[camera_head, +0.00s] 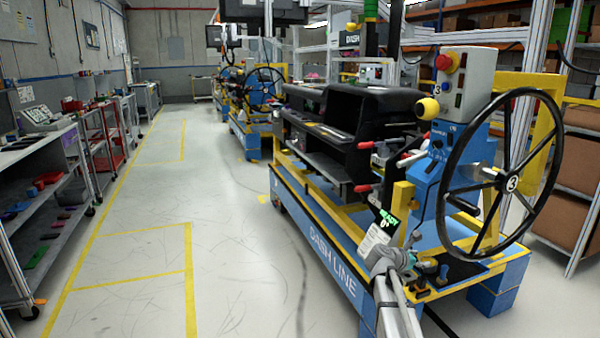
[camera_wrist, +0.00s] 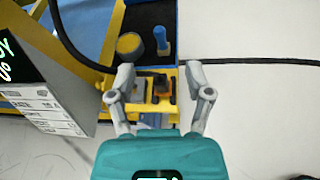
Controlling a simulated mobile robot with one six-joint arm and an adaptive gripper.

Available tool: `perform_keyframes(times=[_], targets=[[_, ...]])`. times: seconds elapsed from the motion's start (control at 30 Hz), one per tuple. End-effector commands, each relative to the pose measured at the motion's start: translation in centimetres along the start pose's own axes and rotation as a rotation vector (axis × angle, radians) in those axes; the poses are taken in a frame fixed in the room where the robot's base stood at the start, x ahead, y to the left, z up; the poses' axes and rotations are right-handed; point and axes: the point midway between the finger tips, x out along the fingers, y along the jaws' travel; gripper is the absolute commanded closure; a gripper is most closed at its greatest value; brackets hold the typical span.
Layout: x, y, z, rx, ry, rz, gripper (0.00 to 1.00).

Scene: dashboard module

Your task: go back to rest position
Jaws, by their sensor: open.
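My gripper (camera_wrist: 160,82) is open in the wrist view, its two grey fingers apart with nothing between them. Below and beyond it is a yellow ledge (camera_wrist: 152,117) of the dash line cart, with a small orange and black part (camera_wrist: 161,87) on it. In the head view my gripper (camera_head: 425,288) is at the front right corner of the blue and yellow cart (camera_head: 330,262), close to small parts there. Whether it touches them cannot be told. The black dashboard module (camera_head: 340,125) sits on the cart behind.
A large black handwheel (camera_head: 512,184) stands right of my gripper. A ready sign (camera_head: 380,235) stands just left of it and also shows in the wrist view (camera_wrist: 38,85). Shelves with parts (camera_head: 40,200) line the left side. The marked aisle floor (camera_head: 150,260) is clear.

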Motion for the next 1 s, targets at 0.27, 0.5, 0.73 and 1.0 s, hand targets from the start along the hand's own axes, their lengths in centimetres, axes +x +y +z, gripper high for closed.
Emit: perform_keyframes(times=[0.27, 0.5, 0.73, 1.0], targets=[[-0.7, 1.3, 0.9, -0.113, -0.082, 0.109, 0.34], [-2.3, 3.4, 1.8, -0.297, -0.209, 0.267, 0.34], [-6.0, 6.6, 1.7, -0.615, -0.415, 0.494, 0.34], [-11.6, 9.3, -1.1, -1.034, -0.668, 0.741, 0.34]])
